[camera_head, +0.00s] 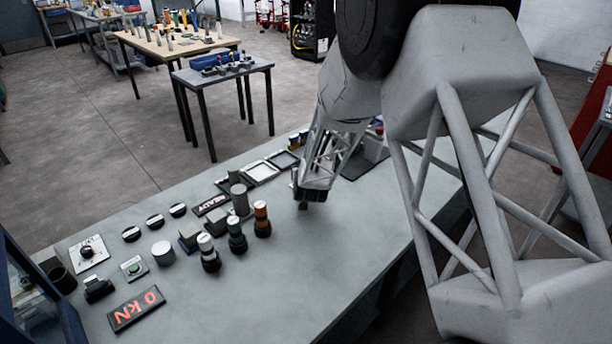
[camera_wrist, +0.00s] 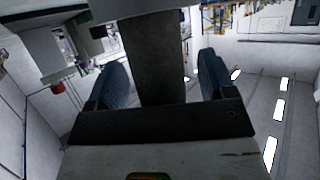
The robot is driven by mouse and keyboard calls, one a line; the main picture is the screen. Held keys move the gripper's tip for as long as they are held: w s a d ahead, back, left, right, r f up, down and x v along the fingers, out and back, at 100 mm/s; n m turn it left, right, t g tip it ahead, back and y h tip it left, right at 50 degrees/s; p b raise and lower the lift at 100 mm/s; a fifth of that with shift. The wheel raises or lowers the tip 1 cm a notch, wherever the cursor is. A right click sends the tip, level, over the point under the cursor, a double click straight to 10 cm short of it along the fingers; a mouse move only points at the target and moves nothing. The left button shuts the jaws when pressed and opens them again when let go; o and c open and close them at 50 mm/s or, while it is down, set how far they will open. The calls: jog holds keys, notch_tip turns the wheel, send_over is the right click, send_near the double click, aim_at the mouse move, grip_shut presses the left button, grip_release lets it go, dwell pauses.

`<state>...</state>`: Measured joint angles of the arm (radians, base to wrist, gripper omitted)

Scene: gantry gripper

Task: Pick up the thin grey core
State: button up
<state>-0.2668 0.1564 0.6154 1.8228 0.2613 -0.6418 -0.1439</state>
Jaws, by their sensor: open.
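A tall, narrow grey cylinder (camera_head: 240,200), which looks like the thin grey core, stands upright on the grey-green workbench (camera_head: 300,265). A shorter, wider pale grey cylinder (camera_head: 163,254) stands farther left. My gripper (camera_head: 303,205) hangs above the bench to the right of the tall grey cylinder, apart from it. In the wrist view my gripper (camera_wrist: 162,80) shows two blue-padded fingers spread apart, with a dark bar between them. No core shows between the fingers there. The head view shows the fingertips small and dark.
Open trays (camera_head: 262,172) lie behind. A display (camera_head: 136,309) sits front left. The bench front right is clear.

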jog(key=c, duration=1.2)
jog(key=shift+r, duration=0.2)
jog(key=shift+r, duration=0.95)
jog(key=shift+s+d+r, duration=0.1)
jog(key=shift+s+r, duration=0.25)
jog(key=shift+r, duration=0.4)
jog(key=s+d, duration=0.1)
jog(key=s, duration=0.4)
jog(key=s+d, duration=0.1)
jog(key=s, duration=0.4)
jog(key=s+d+r, duration=0.1)
jog(key=s, duration=0.4)
jog(key=shift+d+r, duration=0.1)
jog(key=shift+d, duration=0.1)
jog(key=shift+w+r, duration=0.1)
jog(key=shift+w, duration=0.05)
